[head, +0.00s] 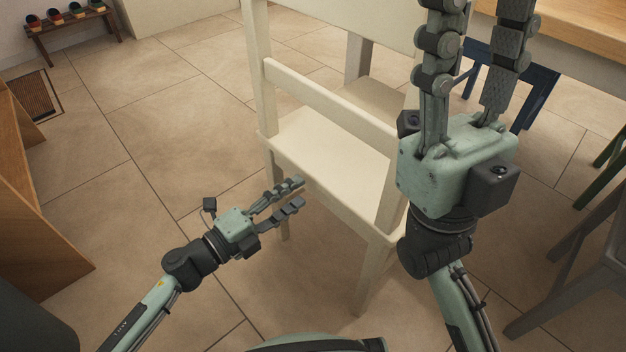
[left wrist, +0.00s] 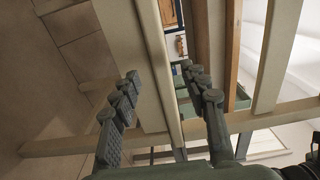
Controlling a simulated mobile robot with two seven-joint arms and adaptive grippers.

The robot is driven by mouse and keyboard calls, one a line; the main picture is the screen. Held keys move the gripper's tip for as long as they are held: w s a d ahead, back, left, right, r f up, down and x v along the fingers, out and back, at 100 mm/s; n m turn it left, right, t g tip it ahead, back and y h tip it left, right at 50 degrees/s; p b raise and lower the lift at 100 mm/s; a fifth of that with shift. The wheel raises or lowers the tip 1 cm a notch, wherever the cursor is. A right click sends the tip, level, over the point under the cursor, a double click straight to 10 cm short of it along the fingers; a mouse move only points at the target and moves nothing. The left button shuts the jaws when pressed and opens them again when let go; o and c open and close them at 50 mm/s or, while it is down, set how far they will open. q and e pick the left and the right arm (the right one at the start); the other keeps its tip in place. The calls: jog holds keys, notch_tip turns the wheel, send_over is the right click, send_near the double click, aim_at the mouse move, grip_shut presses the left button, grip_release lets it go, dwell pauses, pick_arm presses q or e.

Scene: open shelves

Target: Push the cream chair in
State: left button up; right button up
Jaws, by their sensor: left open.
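The cream chair (head: 325,160) stands in the middle of the head view, with its tall back rising past the top edge. My left gripper (head: 297,191) is low at the chair's near side, its fingers pointing right. It is open and I see nothing held in it. In the left wrist view, the fingers of my left gripper (left wrist: 165,88) are spread below long cream bars of the chair (left wrist: 135,45). I cannot tell whether they touch. My right gripper (head: 485,15) is open and empty, pointing up the picture in front of the chair's right side, which it partly hides.
A wooden table (head: 575,30) is at the top right, with a blue chair (head: 540,95) beside it. A grey chair (head: 575,285) stands at the right edge. A wooden cabinet (head: 40,200) is at the left. A small shoe bench (head: 75,30) is far left. Tiled floor between is clear.

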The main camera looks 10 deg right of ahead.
aim_at(313, 182)
pick_arm(q)
jog(key=x, duration=0.7)
jog(key=shift+c, duration=0.3)
grip_shut()
